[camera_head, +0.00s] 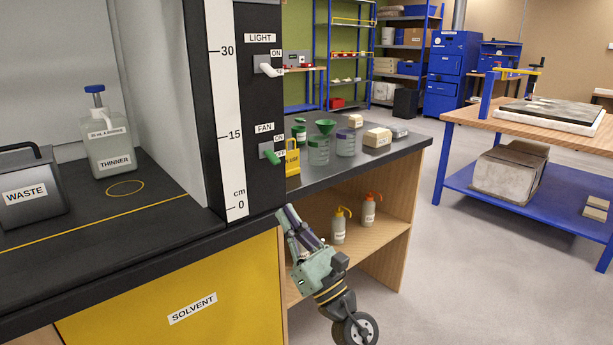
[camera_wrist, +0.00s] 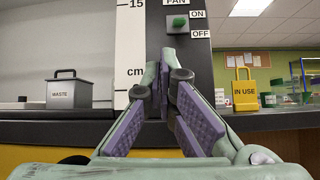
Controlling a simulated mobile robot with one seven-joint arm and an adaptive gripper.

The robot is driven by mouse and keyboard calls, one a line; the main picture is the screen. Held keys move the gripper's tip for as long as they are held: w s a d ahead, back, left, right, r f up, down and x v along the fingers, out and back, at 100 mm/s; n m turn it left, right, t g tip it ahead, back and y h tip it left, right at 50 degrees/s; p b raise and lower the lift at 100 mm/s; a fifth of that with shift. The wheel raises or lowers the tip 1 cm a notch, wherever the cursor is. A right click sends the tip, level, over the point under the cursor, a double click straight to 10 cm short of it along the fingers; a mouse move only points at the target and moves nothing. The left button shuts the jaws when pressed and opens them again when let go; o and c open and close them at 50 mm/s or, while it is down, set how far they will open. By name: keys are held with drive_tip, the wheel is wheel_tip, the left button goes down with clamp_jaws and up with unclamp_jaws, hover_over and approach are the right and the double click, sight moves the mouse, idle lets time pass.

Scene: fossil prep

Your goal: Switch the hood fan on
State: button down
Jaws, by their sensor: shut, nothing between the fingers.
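The fan switch (camera_head: 270,151) is a grey plate with a green lever, marked FAN, on the black hood post. In the head view its lever hangs toward the lower right, below the ON mark. The lever (camera_wrist: 178,21) also shows in the wrist view, seen from below, with ON and OFF marks to its right. My gripper (camera_head: 288,211) is below the switch, by the counter's front edge, apart from the lever. In the wrist view my gripper's (camera_wrist: 166,58) fingertips meet just below the switch plate, with nothing between them.
A light switch (camera_head: 268,66) with a white lever sits higher on the post. A yellow IN USE padlock-shaped sign (camera_head: 292,158) stands on the counter close to the fan switch's right. Jars with green lids (camera_head: 319,150) stand farther right. The counter edge (camera_head: 350,173) runs beside my gripper.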

sight(272, 157)
drive_tip(key=shift+w+d+f+h, duration=0.1)
drive_tip(key=shift+d+f+h, duration=0.1)
drive_tip(key=shift+d, duration=0.35)
drive_tip(key=shift+w+d+f+h, duration=0.1)
drive_tip(key=shift+d+f+h, duration=0.1)
drive_tip(key=shift+d, duration=0.35)
drive_tip(key=shift+a+r, duration=0.1)
drive_tip(key=p+x, duration=0.4)
drive_tip(key=x, duration=0.6)
